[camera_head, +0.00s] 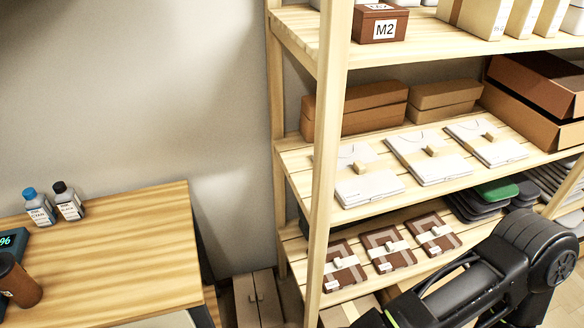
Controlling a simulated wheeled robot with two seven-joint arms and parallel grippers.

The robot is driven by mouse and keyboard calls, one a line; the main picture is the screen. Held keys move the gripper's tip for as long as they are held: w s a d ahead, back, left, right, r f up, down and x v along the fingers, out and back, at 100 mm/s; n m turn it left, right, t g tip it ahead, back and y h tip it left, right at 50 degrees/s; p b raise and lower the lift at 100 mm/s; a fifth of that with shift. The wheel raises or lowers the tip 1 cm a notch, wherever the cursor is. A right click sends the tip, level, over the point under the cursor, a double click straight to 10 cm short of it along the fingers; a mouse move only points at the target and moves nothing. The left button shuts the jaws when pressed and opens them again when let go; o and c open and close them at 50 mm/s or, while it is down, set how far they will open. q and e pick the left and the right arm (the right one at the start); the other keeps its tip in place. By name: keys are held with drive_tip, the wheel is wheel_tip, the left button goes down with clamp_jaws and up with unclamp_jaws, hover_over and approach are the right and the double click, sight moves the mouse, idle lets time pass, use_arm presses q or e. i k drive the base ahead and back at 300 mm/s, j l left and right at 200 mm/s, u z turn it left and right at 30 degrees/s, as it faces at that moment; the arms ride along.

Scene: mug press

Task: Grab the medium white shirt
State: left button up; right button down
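Three folded white shirts lie in a row on the middle shelf board of a wooden rack: a left one (368,187), a middle one (446,168) and a right one (512,152). Each has a small tan block-like piece on top. No size marking is readable, so I cannot tell which is the medium. My black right arm reaches in from the lower right, in front of the lower shelf and below the shirts. Its gripper is not visible. My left arm and gripper are not in view.
A wooden table (130,245) with bottles (68,201) stands at left.

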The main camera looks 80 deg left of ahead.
sight(363, 178)
drive_tip(key=j+u, duration=0.15)
drive_tip(key=u, duration=2.25)
drive_tip(key=l, duration=0.6)
drive_tip(key=i+l+z, duration=0.1)
drive_tip(key=l, duration=0.45)
drive_tip(key=i+l+z, duration=0.1)
drive_tip(key=l, duration=0.5)
